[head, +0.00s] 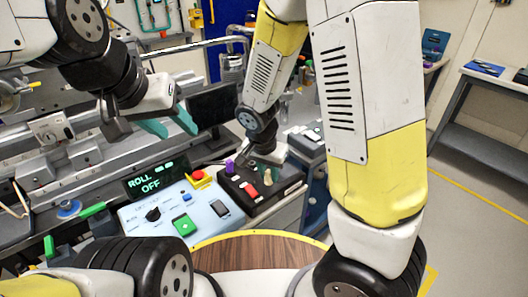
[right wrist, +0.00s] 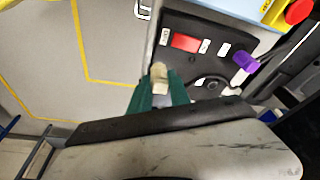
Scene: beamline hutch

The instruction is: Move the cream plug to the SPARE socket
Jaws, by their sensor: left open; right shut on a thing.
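The cream plug (right wrist: 159,77) is between the green fingertips of my right gripper (right wrist: 160,88), which is shut on it. It also shows as a small pale piece (head: 268,174) in the head view, over the right part of the black socket panel (head: 262,199). I cannot tell whether it sits in a socket or is clear of it. The panel also shows in the right wrist view (right wrist: 183,63), with a round dark socket (right wrist: 210,85) beside the gripper. The labels are too small to read. My left gripper (head: 169,125) is open and empty, above the bench at left.
A purple plug (head: 229,167) and a red switch (head: 250,190) stand on the panel. Left of it is a pale blue control box (head: 175,215) with a red stop button (head: 197,174) and a green button (head: 184,225). A display (head: 150,180) reads "ROLL OFF".

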